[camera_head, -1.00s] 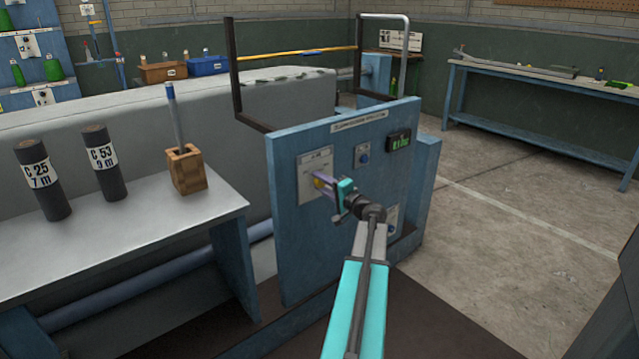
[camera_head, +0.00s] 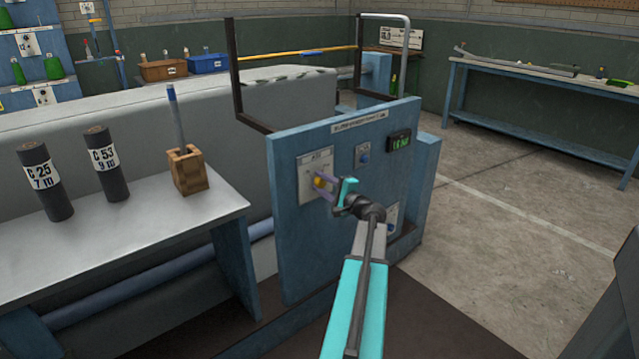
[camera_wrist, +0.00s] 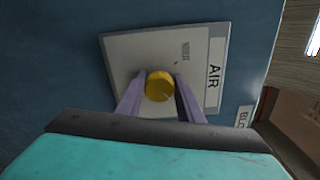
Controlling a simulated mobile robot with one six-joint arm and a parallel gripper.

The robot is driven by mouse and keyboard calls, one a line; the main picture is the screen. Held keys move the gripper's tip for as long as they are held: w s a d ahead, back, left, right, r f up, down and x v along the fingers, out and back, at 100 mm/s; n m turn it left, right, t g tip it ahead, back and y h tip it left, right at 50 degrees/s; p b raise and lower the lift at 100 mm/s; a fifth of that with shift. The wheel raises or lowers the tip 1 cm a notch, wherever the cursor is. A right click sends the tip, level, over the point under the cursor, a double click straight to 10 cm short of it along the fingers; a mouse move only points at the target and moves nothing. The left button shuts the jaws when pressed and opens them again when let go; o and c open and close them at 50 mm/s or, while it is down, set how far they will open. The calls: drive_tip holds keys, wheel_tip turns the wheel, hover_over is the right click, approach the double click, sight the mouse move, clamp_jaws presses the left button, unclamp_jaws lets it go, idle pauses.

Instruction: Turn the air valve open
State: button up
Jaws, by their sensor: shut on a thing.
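The air valve's yellow knob (camera_wrist: 160,88) sits on a pale plate (camera_wrist: 120,55) marked AIR in the wrist view. My gripper (camera_wrist: 160,80) has one purple finger on each side of the knob and is shut on it. In the head view my gripper (camera_head: 322,183) reaches the plate (camera_head: 308,163) on the blue panel (camera_head: 290,240), with a bit of the yellow knob showing between the fingers. The AIR label runs sideways in the wrist view, so my wrist is turned relative to the plate.
A small green-lit display (camera_head: 399,142) and a blue button (camera_head: 363,158) are on the panel right of the plate. A grey bench (camera_head: 120,240) with two dark cylinders and a wooden block (camera_head: 187,170) stands left. Open floor (camera_head: 530,230) lies right.

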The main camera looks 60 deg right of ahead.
drive_tip(key=shift+w+a+r, duration=0.1)
drive_tip(key=shift+w+r, duration=0.15)
drive_tip(key=shift+r, duration=0.1)
drive_tip(key=o, duration=1.1)
drive_tip(key=shift+c, duration=0.2)
drive_tip(key=shift+f, duration=0.2)
drive_tip(key=shift+s+f, duration=0.1)
drive_tip(key=shift+s, duration=0.15)
drive_tip(key=v, duration=1.3)
drive_tip(key=shift+s, duration=0.25)
drive_tip(key=shift+a, duration=0.15)
